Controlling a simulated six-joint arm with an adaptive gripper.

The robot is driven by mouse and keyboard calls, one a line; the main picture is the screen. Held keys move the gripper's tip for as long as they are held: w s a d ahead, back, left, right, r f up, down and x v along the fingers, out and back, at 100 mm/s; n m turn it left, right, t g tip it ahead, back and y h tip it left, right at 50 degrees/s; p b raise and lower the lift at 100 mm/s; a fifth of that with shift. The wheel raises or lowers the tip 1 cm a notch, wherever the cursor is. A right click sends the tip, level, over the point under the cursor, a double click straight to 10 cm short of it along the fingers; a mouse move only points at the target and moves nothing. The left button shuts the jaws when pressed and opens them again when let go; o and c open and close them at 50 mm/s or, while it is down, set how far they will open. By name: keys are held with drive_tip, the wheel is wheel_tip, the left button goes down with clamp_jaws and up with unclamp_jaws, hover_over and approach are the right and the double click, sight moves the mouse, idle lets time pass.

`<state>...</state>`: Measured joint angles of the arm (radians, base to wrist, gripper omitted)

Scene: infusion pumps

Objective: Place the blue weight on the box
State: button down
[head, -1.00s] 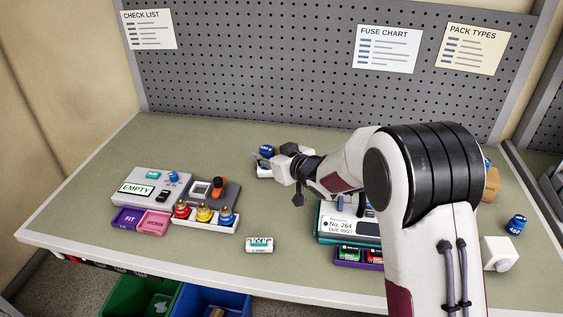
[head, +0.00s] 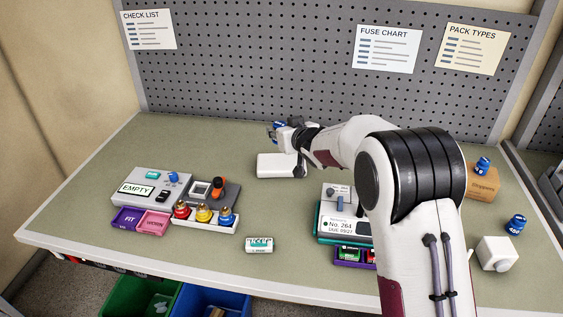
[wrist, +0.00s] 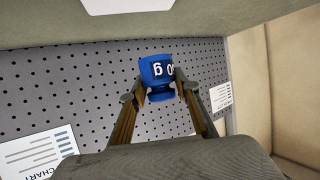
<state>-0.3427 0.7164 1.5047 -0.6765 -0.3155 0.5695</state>
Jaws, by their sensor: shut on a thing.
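My gripper (head: 272,133) is at the back of the bench. It is shut on a blue weight (head: 279,126), held just behind and above a white box (head: 272,168). In the wrist view the blue weight (wrist: 157,76) with white markings sits between the fingertips, against the pegboard. A brown box (head: 480,186) stands at the right with another blue weight (head: 483,165) on top. A third blue weight (head: 517,224) stands on the bench at the far right.
A grey device marked EMPTY (head: 150,185) and a white tray (head: 205,224) of coloured pieces are at the left. A labelled device (head: 340,224) stands beside my arm. A white block (head: 497,253) is at the right. The bench's middle has free room.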

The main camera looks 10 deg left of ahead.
drive_tip(key=shift+f, duration=3)
drive_tip(key=shift+f, duration=1.85)
drive_tip(key=shift+f, duration=0.1)
drive_tip(key=c, duration=1.5)
unclamp_jaws()
drive_tip(key=shift+f, duration=0.2)
drive_tip(key=shift+s+r, duration=0.1)
drive_tip(key=shift+r, duration=0.1)
drive_tip(key=v, duration=1.2)
